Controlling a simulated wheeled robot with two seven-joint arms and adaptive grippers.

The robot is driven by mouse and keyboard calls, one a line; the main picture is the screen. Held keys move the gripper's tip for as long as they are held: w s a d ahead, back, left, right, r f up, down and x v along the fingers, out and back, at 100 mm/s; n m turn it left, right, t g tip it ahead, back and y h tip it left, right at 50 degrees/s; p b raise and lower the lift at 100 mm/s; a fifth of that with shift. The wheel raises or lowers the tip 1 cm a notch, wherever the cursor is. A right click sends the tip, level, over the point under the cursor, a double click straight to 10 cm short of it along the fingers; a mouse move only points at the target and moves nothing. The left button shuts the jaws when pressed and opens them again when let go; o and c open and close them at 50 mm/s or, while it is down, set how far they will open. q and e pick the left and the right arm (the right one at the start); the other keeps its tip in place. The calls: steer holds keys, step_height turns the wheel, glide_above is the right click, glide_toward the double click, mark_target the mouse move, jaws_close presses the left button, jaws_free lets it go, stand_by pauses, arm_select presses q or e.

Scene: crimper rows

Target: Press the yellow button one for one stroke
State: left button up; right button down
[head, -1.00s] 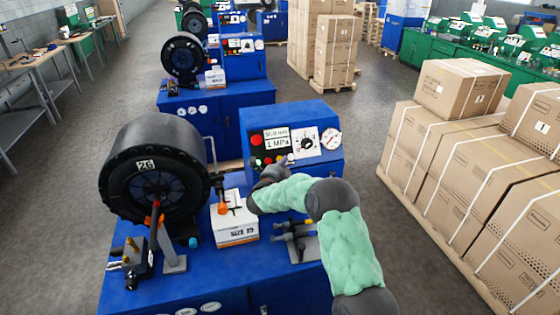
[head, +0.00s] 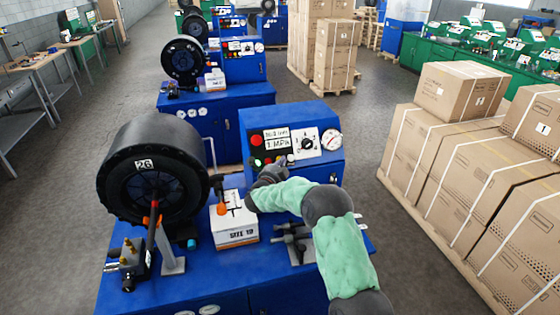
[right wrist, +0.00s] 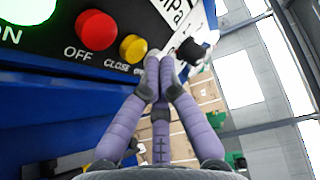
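The yellow button (right wrist: 133,47) is a round knob on the dark control panel, labelled CLOSE in the right wrist view. It sits right of the red OFF button (right wrist: 96,30). My right gripper (right wrist: 159,62) has its purple fingers drawn together with nothing between them. Its fingertips are just right of the yellow button in that view, and I cannot tell if they touch anything. In the head view my right gripper (head: 274,173) is at the lower edge of the blue control box (head: 310,172) and partly covers the small button row. My left gripper is not in view.
A black knob (right wrist: 192,50) sits right of the fingertips. The green ON button (right wrist: 25,10) is at the panel's left. A black crimper wheel (head: 155,170) and a white box (head: 234,229) stand left of my arm. Cartons (head: 470,175) are stacked at right.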

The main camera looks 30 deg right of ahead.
steer(key=shift+w, duration=0.1)
stand_by(0.8)
steer(key=shift+w+f+b, duration=0.25)
steer(key=shift+b, duration=0.3)
steer(key=shift+w+d+f+b, duration=0.15)
steer(key=shift+w+f+b, duration=0.05)
steer(key=shift+w+b, duration=0.2)
stand_by(0.7)
steer(key=shift+s, duration=0.2)
steer(key=shift+s+r, duration=0.45)
steer(key=shift+s, duration=0.1)
steer(key=shift+a, duration=0.2)
